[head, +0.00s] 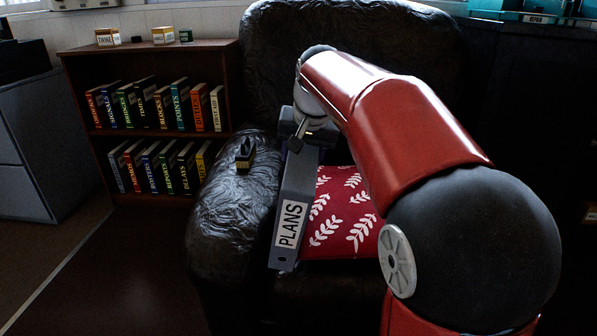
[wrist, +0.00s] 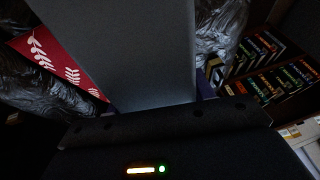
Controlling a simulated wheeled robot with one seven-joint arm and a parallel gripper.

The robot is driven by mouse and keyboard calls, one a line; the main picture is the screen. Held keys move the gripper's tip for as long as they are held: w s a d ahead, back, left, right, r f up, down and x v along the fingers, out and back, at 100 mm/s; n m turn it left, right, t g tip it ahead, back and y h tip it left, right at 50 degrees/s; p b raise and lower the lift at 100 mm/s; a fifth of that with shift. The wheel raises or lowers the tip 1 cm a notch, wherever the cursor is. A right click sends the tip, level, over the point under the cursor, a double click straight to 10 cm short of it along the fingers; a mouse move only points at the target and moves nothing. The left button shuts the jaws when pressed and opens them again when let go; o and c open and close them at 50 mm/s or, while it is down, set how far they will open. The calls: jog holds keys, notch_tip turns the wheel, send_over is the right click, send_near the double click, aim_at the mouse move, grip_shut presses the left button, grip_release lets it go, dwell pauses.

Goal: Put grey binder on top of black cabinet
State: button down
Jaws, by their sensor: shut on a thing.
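The grey binder (head: 290,215), with a white PLANS label, stands upright and slightly tilted at the armchair's seat. My gripper (head: 301,139) is shut on its upper end. In the wrist view the grey binder (wrist: 135,50) fills the middle, directly in front of my gripper (wrist: 155,108). Whether the binder's lower end touches the chair cannot be told. A black cabinet (head: 530,95) stands in shadow at the right, behind my arm; its lower part is hard to make out.
A dark armchair (head: 222,215) with a red leaf-patterned cushion (head: 340,215) surrounds the binder. A small dark object (head: 245,153) sits on its left arm. A bookcase (head: 150,45) stands at left. Teal-edged bins (head: 535,17) sit along the back right. Floor at lower left is clear.

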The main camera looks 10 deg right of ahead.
jog(key=x, duration=0.4)
jog(key=shift+s+a+f, duration=0.1)
jog(key=shift+a+f, duration=0.1)
jog(key=shift+f, duration=0.2)
jog(key=c, duration=0.6)
grip_release()
